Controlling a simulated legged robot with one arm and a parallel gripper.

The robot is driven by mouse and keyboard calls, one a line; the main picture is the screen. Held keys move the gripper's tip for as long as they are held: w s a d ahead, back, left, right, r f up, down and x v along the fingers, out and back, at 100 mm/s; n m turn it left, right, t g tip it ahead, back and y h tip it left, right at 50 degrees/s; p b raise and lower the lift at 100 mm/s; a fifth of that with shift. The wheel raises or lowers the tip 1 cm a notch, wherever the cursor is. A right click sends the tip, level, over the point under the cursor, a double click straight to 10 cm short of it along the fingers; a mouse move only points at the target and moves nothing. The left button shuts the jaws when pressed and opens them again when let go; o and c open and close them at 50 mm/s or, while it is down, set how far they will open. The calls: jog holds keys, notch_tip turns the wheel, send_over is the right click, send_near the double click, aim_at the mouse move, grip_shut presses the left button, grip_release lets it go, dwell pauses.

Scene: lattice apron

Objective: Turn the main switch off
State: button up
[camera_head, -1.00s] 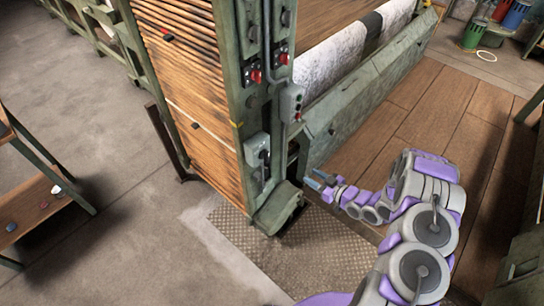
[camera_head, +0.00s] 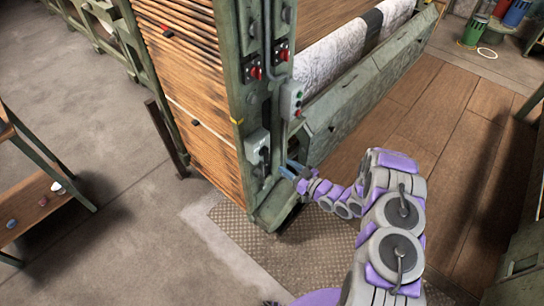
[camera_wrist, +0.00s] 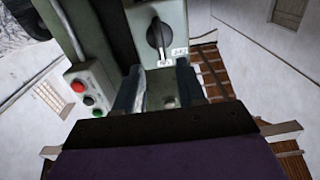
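The main switch appears to be the grey box with a black rotary knob (camera_wrist: 158,34) in the wrist view. White labels sit below and right of the knob, too small to read surely. The knob points roughly up and down. In the head view the grey switch box (camera_head: 256,146) is low on the green machine post. My gripper (camera_head: 289,170) is just right of and below that box. In the wrist view its two dark fingers (camera_wrist: 159,88) are apart with nothing between them. The knob is beyond the fingertips, and I see no contact.
A push-button box (camera_wrist: 86,90) with red and green buttons is left of the switch. It also shows in the head view (camera_head: 291,99). Red knobs (camera_head: 255,73) are higher on the post. A metal floor plate (camera_head: 240,222) lies below, and a shelf (camera_head: 45,200) stands left.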

aim_at(266, 153)
jog(key=x, duration=0.8)
jog(key=shift+w+a+b, duration=0.2)
jog(key=shift+a+b, duration=0.1)
jog(key=shift+b, duration=0.15)
grip_shut()
